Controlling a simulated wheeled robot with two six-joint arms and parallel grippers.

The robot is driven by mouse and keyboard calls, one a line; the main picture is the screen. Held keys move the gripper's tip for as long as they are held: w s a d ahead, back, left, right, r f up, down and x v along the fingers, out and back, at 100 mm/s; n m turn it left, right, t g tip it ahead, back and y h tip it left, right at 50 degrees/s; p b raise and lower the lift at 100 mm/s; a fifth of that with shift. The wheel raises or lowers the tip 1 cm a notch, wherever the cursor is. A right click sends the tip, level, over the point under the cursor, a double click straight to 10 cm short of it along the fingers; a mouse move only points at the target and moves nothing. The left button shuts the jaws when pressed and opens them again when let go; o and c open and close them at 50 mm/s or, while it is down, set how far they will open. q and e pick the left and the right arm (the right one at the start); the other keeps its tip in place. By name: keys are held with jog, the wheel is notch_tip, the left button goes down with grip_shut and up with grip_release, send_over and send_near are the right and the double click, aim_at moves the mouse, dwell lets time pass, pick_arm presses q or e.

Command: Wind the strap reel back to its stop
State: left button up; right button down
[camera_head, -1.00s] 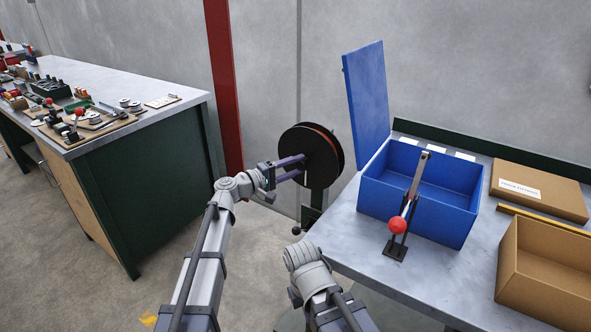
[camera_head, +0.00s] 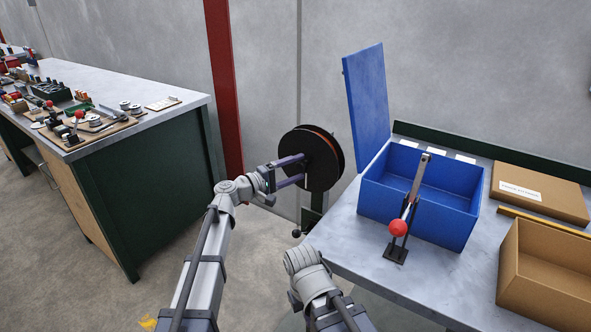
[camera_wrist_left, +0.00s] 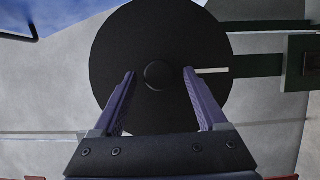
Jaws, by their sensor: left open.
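The strap reel (camera_head: 322,150) is a black disc with a brownish-orange band at its edge, upright on a dark green post by the wall. My left gripper (camera_head: 305,168) is in front of the reel's face, its two purple fingers open and apart. In the left wrist view the reel (camera_wrist_left: 158,110) fills the middle, with its small round hub between the fingers (camera_wrist_left: 159,72). Nothing is seen held between them. Whether the fingertips touch the disc I cannot tell. A short white line shows at the disc's right edge there. My right gripper is out of view.
A grey-topped table (camera_head: 357,250) to the right carries an open blue box (camera_head: 420,217), a red-knobbed lever (camera_head: 398,228) and cardboard boxes (camera_head: 550,270). A black ball knob (camera_head: 297,233) is below the reel. A workbench (camera_head: 185,101) with tools stands left.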

pick_arm(q)
jog(key=v, duration=0.7)
jog(key=shift+s+a, duration=0.2)
jog(key=shift+a, duration=0.15)
